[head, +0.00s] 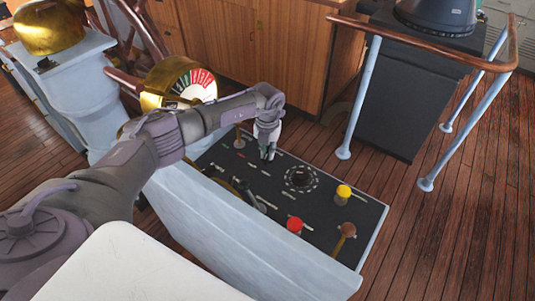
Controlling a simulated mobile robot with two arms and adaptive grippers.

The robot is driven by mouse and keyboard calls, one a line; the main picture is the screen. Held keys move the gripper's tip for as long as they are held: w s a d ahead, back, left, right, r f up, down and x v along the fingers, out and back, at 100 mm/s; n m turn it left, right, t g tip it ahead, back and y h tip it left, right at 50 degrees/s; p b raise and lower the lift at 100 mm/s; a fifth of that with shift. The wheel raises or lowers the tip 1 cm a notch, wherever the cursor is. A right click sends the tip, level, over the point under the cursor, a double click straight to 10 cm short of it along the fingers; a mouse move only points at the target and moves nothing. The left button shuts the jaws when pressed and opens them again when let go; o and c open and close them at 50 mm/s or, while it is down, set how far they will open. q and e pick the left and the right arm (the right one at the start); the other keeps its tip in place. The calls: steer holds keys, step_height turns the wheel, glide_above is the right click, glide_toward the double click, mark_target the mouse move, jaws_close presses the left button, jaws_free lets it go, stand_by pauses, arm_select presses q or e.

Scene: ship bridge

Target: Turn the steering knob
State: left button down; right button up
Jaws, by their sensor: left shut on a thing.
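The black control panel (275,215) slopes on top of a pale blue console. My left gripper (267,155) reaches over the panel's far part, pointing down. It is shut on a small control there, mostly hidden by the fingers; I cannot tell whether this is the steering knob. A round black knob (300,178) inside a ring of white marks sits to the right of my gripper, apart from it. My right gripper is not in view.
The panel also bears a yellow button (343,191), a red button (295,225), a brown-topped lever (345,233) and a black handle (247,193). A brass telegraph dial (193,83) stands behind. Blue posts carry a rail (450,58) at right. Wooden floor is clear beyond.

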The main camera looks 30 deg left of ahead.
mark_target(267, 152)
arm_select(q)
steer(key=m+b, duration=0.5)
steer(key=shift+a+f+m, duration=0.1)
steer(key=shift+f+m, duration=0.1)
steer(key=shift+m, duration=0.1)
steer(key=m+b, duration=0.3)
steer(key=shift+r, duration=0.15)
steer(key=shift+w+r+m+b, duration=0.1)
steer(key=shift+m+b, duration=0.4)
steer(key=shift+m, duration=0.2)
steer(key=c, duration=1.2)
jaws_free()
step_height(267, 152, up, 12)
steer(key=shift+r, duration=0.1)
